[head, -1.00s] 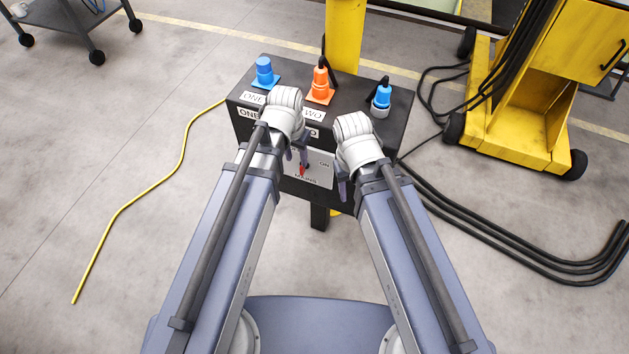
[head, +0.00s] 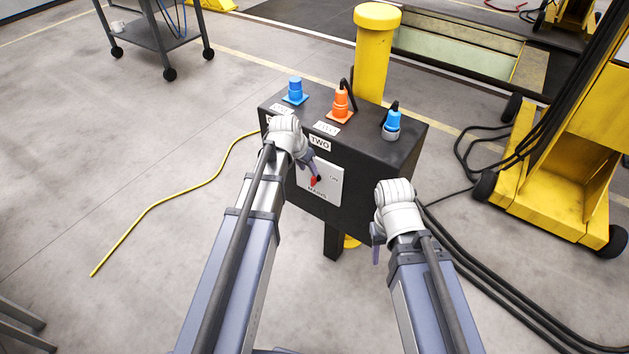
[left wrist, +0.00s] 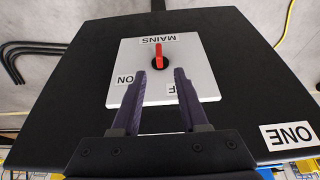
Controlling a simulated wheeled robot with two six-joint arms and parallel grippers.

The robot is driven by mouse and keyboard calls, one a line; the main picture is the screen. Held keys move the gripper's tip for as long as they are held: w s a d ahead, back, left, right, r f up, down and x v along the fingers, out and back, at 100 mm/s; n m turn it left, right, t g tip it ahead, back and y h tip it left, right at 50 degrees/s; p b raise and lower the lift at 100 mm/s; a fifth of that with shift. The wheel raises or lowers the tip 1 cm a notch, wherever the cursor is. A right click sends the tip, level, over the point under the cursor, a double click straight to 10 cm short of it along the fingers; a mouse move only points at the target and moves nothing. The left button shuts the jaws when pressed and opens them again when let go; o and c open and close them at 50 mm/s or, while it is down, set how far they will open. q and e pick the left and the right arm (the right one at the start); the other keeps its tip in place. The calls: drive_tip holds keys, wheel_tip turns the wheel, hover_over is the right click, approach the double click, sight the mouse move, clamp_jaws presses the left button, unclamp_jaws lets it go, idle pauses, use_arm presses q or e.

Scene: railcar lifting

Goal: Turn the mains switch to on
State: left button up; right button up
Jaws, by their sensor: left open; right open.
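The mains switch has a red lever (head: 315,182) on a white plate (head: 331,181) on the front of a black box (head: 372,160). In the left wrist view the lever (left wrist: 158,52) points toward the inverted MAINS lettering, with ON at the left; the opposite lettering is partly hidden by a finger. My left gripper (head: 314,168) is open in front of the plate; in the wrist view its fingertips (left wrist: 160,72) appear just below the lever, one on each side of its line, and contact cannot be told. My right gripper (head: 376,248) is open and empty, right of and below the plate.
Blue (head: 295,91), orange (head: 340,104) and second blue (head: 391,125) connectors stand on the box top. A yellow post (head: 374,60) rises behind. Yellow machinery (head: 550,180) and black cables (head: 510,310) are at right.

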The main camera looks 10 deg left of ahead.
sight(313, 178)
use_arm(q)
drive_tip(key=b+x, duration=0.7)
drive_tip(key=shift+f, duration=0.4)
drive_tip(key=shift+r, duration=0.1)
clamp_jaws()
